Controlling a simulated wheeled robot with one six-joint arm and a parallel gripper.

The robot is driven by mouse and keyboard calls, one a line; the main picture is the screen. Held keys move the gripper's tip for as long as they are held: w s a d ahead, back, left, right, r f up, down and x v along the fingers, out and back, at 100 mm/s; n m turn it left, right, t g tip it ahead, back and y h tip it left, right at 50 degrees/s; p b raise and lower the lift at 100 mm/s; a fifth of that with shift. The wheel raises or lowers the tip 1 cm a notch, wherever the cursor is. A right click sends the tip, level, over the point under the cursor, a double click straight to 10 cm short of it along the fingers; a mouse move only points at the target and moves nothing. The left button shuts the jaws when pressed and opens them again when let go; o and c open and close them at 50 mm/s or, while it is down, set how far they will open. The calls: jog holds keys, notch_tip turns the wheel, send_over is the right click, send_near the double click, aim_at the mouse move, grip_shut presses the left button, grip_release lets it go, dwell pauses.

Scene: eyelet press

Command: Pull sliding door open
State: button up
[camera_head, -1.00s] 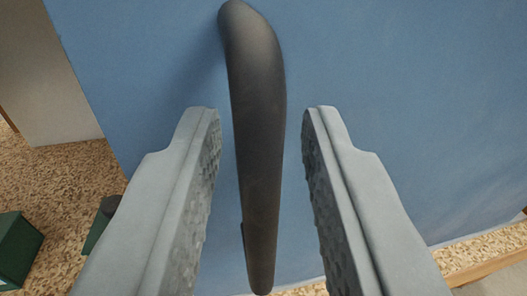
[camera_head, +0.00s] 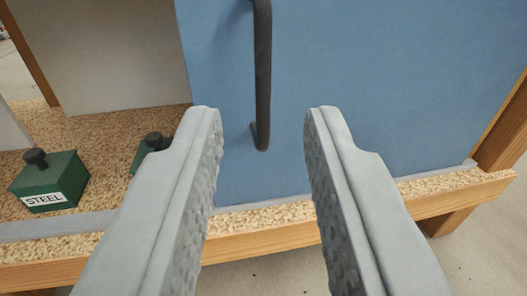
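The sliding door (camera_head: 370,90) is a flat blue panel filling the middle and right of the view. Its dark grey bar handle (camera_head: 263,75) stands upright near the door's left edge, and its top end is cut off by the picture. My gripper (camera_head: 263,112) is open, with its two grey ridged fingers apart. The handle's lower end shows between and beyond the fingertips, and neither finger appears to touch it. Left of the door's edge the cabinet is open, with its inside in view.
A green block labelled STEEL (camera_head: 50,183) with a black knob sits on the speckled cabinet floor at left. A second green block (camera_head: 148,148) is partly hidden behind my left finger. A grey track (camera_head: 60,226) and wooden front edge (camera_head: 265,240) run below the door.

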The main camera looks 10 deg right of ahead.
jog(key=s, duration=0.4)
jog(key=s+a, duration=0.1)
jog(key=shift+s, duration=0.4)
